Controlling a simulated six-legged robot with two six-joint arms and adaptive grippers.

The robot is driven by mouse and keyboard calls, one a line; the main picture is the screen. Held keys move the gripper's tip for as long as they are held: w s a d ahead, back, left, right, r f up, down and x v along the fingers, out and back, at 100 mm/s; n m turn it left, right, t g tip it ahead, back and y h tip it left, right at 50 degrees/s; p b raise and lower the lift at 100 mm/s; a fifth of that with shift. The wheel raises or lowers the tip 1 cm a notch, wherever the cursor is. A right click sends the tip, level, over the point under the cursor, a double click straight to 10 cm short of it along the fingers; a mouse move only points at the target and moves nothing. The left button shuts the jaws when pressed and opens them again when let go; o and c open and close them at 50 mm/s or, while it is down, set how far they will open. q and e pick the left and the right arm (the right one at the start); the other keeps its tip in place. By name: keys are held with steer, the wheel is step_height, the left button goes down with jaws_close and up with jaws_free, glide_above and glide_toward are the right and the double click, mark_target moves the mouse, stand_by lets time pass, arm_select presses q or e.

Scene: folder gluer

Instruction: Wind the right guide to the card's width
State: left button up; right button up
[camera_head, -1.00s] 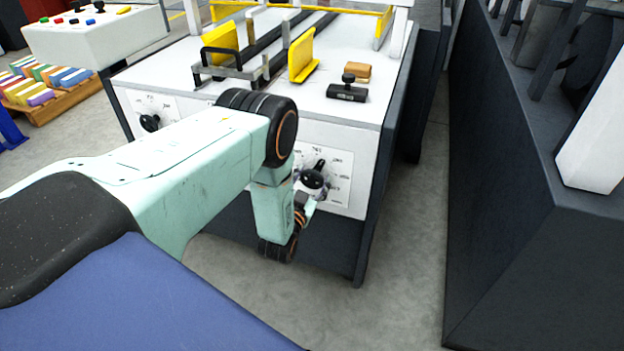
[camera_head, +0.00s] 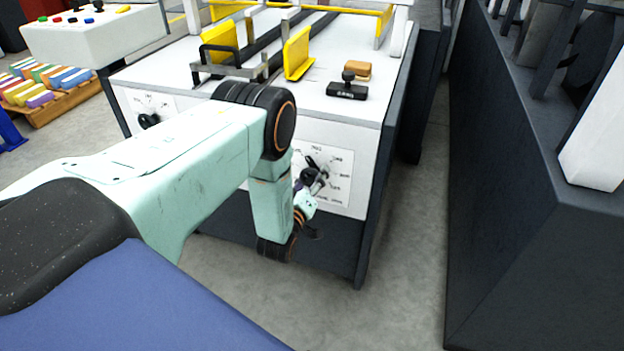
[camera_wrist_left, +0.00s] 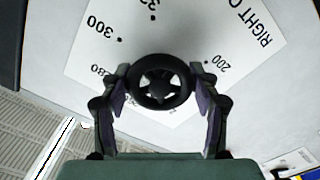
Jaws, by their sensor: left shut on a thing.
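The right guide (camera_head: 299,54) is a yellow upright plate on the white machine top, apart from the left yellow guide (camera_head: 220,43). Below, on the machine's front, is a white dial plate (camera_head: 340,185) with a black round hand knob (camera_head: 307,177). My left gripper (camera_head: 309,188) is at this knob. In the left wrist view, the black spoked knob (camera_wrist_left: 160,97) sits between the two fingers, which are shut on it. The dial there shows 300, 280, 200 and part of "RIGHT G". No card can be made out. My right gripper is out of view.
A black-handled stamp (camera_head: 347,87) and an orange-brown block (camera_head: 358,70) rest on the machine top. A second knob (camera_head: 148,120) is at the front left. A dark machine (camera_head: 500,200) stands to the right, with open floor (camera_head: 415,230) between.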

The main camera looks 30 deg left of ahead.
arm_select(q)
steer(key=n+b, duration=0.1)
steer(key=n, duration=0.4)
steer(key=shift+n, duration=0.4)
steer(key=n+b, duration=0.1)
steer(key=n, duration=0.4)
steer(key=shift+a+b, duration=0.1)
steer(key=shift+b, duration=0.3)
steer(key=n+b, duration=0.1)
steer(key=n, duration=0.3)
steer(key=shift+n+b, duration=0.35)
steer(key=shift+n, duration=0.05)
steer(key=shift+n+b, duration=1.05)
steer(key=shift+n, duration=1.55)
steer(key=shift+f, duration=0.1)
steer(key=o, duration=1.2)
steer(key=shift+c, duration=0.2)
